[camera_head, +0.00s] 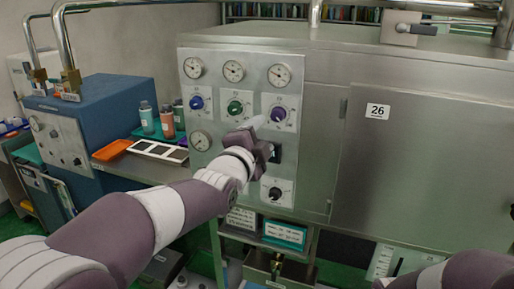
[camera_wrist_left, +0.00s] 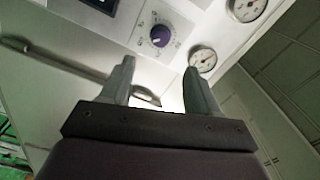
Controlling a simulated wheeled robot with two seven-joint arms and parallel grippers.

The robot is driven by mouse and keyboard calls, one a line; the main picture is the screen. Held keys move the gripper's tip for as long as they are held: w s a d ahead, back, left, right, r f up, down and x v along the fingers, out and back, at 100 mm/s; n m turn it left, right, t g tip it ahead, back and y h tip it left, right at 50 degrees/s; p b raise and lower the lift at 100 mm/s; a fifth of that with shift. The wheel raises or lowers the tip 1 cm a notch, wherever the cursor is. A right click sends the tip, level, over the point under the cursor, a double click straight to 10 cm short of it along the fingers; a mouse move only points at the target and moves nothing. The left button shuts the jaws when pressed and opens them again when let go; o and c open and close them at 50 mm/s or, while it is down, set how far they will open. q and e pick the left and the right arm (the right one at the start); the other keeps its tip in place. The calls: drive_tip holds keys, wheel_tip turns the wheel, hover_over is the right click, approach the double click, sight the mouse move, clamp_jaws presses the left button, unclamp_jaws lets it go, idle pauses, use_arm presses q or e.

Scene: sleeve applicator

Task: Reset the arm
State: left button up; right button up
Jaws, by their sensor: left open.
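My left arm reaches across the head view to a grey control panel (camera_head: 215,120) on a metal cabinet. My left gripper (camera_head: 262,130) is in front of the panel's right part, close to a purple knob (camera_head: 279,114). In the left wrist view its two fingers (camera_wrist_left: 159,68) are apart with nothing held between them. A purple knob (camera_wrist_left: 160,36) on a white plate shows beyond the fingertips, apart from them. My right arm enters at the lower right of the head view; its gripper is out of frame.
The panel also carries a blue knob (camera_head: 197,102), a green knob (camera_head: 235,107), a black knob (camera_head: 274,193) and several round gauges (camera_head: 233,71). A blue machine (camera_head: 85,125), bottles (camera_head: 147,118) and an orange tray (camera_head: 112,150) stand at left. Cabinet door 26 (camera_head: 420,150) is at right.

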use_arm(q)
drive_tip(key=shift+v, duration=1.1)
drive_tip(key=s+a+f+n+g+y+p, duration=0.1)
drive_tip(key=s+a+f+n+g, duration=0.1)
drive_tip(key=s+f+n+g, duration=0.3)
drive_tip(key=s+a+f+n+g+y+p, duration=0.1)
drive_tip(key=s+a+f+n+y, duration=0.15)
drive_tip(key=f, duration=0.55)
drive_tip(key=s+a+f+n+g+y+p, duration=0.1)
drive_tip(key=s+a+f+n+g, duration=0.1)
drive_tip(key=s+f+n+g, duration=0.3)
drive_tip(key=s+a+f+n+g+p, duration=0.2)
drive_tip(key=s+a+p, duration=0.1)
drive_tip(key=s, duration=0.3)
drive_tip(key=s+a+f+n+g+y+p, duration=0.1)
drive_tip(key=s+a+f+n+g+p, duration=0.1)
drive_tip(key=s+a, duration=0.3)
drive_tip(key=shift+s+f+n+g+p, duration=0.45)
drive_tip(key=shift+s+n, duration=0.2)
drive_tip(key=shift+s, duration=0.25)
